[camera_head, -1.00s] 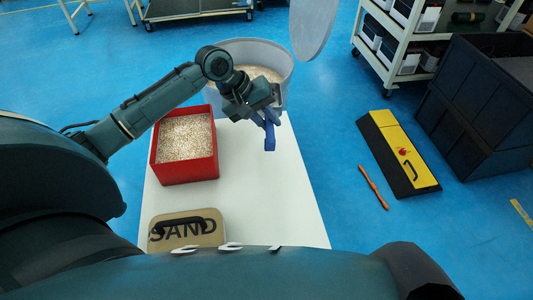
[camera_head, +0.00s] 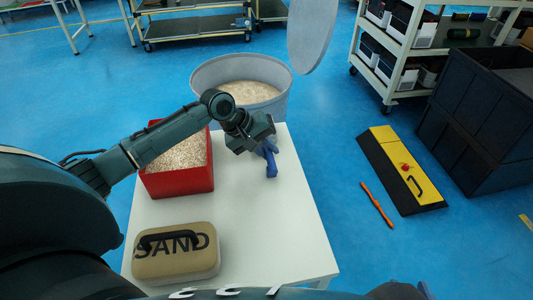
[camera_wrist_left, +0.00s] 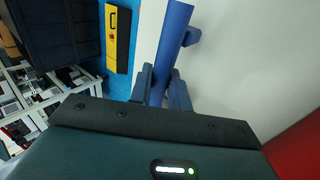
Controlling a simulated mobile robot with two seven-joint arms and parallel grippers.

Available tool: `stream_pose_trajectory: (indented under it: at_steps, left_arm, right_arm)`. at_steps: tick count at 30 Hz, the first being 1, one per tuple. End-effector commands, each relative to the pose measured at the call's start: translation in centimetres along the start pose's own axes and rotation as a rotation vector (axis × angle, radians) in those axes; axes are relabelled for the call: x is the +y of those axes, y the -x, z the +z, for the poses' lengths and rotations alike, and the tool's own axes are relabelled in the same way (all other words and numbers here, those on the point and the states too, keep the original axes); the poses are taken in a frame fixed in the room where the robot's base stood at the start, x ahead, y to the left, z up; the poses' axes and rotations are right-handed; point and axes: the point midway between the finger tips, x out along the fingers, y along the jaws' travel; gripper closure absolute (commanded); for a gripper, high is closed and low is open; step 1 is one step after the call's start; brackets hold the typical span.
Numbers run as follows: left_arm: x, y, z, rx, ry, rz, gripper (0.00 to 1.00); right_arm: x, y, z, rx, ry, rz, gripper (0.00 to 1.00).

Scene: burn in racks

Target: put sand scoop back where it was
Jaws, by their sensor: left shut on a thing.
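My left gripper (camera_head: 262,143) is shut on a blue tool, which I take to be the sand scoop (camera_head: 271,163). It is held near the back right corner of the white table (camera_head: 250,230). In the left wrist view the blue shaft (camera_wrist_left: 172,40) stands between the two fingers (camera_wrist_left: 160,88); a small blue piece juts from its right side. The scoop's far end is hidden by the gripper. A red box (camera_head: 180,182) filled with sand stands to the left. A grey round bin (camera_head: 283,103) with sand stands behind the table. My right gripper is not in view.
A tan case marked SAND (camera_head: 175,264) lies at the table's front left. On the blue floor at right are an orange stick (camera_head: 376,204), a yellow and black case (camera_head: 402,165) and dark crates (camera_head: 475,120). The table's right half is clear.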

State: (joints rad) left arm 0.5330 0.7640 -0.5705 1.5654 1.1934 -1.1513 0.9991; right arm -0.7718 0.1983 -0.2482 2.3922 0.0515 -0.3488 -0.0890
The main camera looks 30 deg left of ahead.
Motion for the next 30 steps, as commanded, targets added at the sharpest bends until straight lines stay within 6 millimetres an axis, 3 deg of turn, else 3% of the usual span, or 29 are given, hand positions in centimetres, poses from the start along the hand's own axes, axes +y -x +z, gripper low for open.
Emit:
stream_pose_trajectory:
  at_steps: [12,13,20,30]
  left_arm:
    - [-0.47,-0.73,0.01,0.000,0.001,0.001,1.00]
    - [-0.52,-0.76,0.01,0.000,0.000,0.000,0.79]
    - [-0.50,-0.75,0.01,0.000,0.000,0.000,0.60]
    - [-0.29,-0.10,-0.03,0.002,-0.002,0.001,0.60]
  right_arm:
    - [-0.07,-0.08,0.06,-0.004,0.005,-0.002,0.64]
    - [-0.07,-0.10,0.12,-0.003,0.004,-0.002,0.64]
    - [-0.06,-0.09,0.12,-0.002,0.004,-0.002,0.64]
    - [-0.06,-0.07,0.09,-0.003,0.007,-0.002,0.64]
